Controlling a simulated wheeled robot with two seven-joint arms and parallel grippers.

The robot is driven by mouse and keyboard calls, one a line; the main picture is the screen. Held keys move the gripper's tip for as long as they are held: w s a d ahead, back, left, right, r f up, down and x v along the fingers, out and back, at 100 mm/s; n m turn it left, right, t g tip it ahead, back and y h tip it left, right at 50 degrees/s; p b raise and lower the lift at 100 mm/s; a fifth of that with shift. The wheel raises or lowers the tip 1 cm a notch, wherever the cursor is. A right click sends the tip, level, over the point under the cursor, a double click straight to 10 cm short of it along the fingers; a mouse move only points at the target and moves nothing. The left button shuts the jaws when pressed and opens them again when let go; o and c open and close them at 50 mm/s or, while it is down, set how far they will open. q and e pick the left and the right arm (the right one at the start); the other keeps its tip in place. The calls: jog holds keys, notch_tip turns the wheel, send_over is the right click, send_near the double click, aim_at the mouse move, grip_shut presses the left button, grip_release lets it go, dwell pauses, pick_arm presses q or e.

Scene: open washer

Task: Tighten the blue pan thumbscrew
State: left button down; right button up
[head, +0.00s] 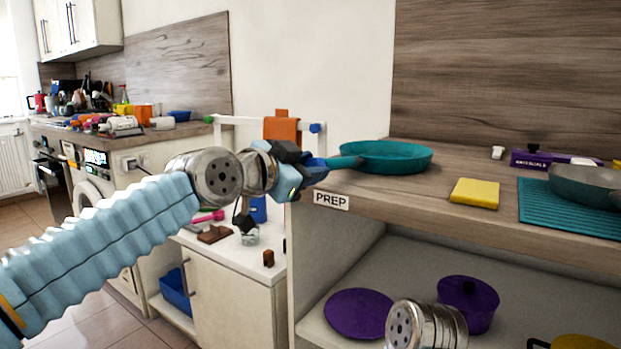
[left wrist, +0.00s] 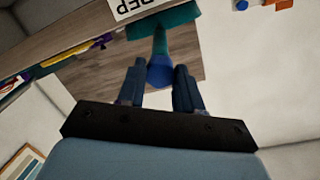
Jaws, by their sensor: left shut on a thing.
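A teal pan (head: 395,157) rests on the wooden counter above the PREP label, its handle pointing left past the counter edge. The handle also shows in the left wrist view (left wrist: 160,42). The blue thumbscrew (left wrist: 160,74) is at the handle's near end, between the two fingers of my left gripper (left wrist: 161,82). In the head view my left gripper (head: 322,168) is at the handle end, with its fingers largely covering the thumbscrew. It is shut on the thumbscrew. My right gripper is not in view; only a silver part of my right arm shows at the bottom.
A yellow sponge (head: 474,193), a teal mat (head: 575,213) and another pan (head: 590,185) are on the counter to the right. An orange towel (head: 282,131) hangs on a white rail behind my gripper. A purple pot (head: 468,302) and purple disc (head: 358,314) sit on the shelf below.

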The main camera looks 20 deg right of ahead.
pick_arm(q)
jog(key=c, duration=0.9)
grip_release()
jog(key=shift+m, duration=0.4)
jog(key=b+v, duration=0.3)
jog(key=v, duration=0.3)
